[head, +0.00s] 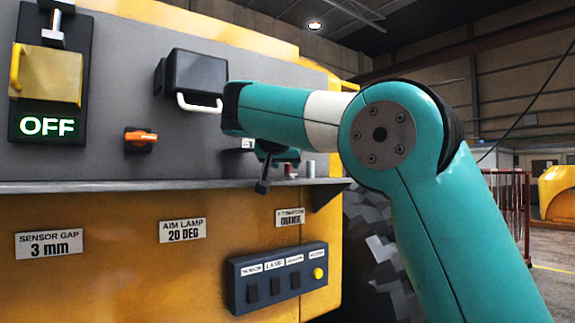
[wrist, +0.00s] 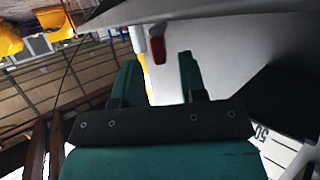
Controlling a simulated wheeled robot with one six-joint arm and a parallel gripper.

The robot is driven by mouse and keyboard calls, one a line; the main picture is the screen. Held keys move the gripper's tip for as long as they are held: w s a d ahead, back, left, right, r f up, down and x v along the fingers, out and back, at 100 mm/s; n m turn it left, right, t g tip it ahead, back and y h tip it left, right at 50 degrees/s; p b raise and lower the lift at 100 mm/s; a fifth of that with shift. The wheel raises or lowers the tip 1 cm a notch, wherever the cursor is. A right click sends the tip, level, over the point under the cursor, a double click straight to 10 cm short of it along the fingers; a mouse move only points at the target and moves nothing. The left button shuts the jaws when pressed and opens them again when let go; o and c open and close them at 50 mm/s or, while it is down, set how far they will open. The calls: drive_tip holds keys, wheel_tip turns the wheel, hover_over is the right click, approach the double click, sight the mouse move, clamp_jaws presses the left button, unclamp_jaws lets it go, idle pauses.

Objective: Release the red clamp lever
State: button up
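A small red piece, which looks like the red clamp lever (wrist: 157,48), shows in the wrist view just beyond the gap between my fingertips. In the head view a small red part (head: 290,170) shows just above the ledge beside my wrist; I cannot tell for certain that it is the same piece. My gripper (wrist: 159,66) is open, with a teal finger on each side and no object visibly held between them. In the head view my arm hides most of the gripper, so contact with the lever cannot be told.
The grey panel carries an orange rotary switch (head: 140,138), a black box with a white handle (head: 199,103) and an OFF sign (head: 46,127). A ledge (head: 130,187) runs below them. A button box (head: 276,281) is mounted under it. A red railing (head: 510,205) stands at right.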

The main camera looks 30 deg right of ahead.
drive_tip(key=shift+x, duration=1.4)
clamp_jaws()
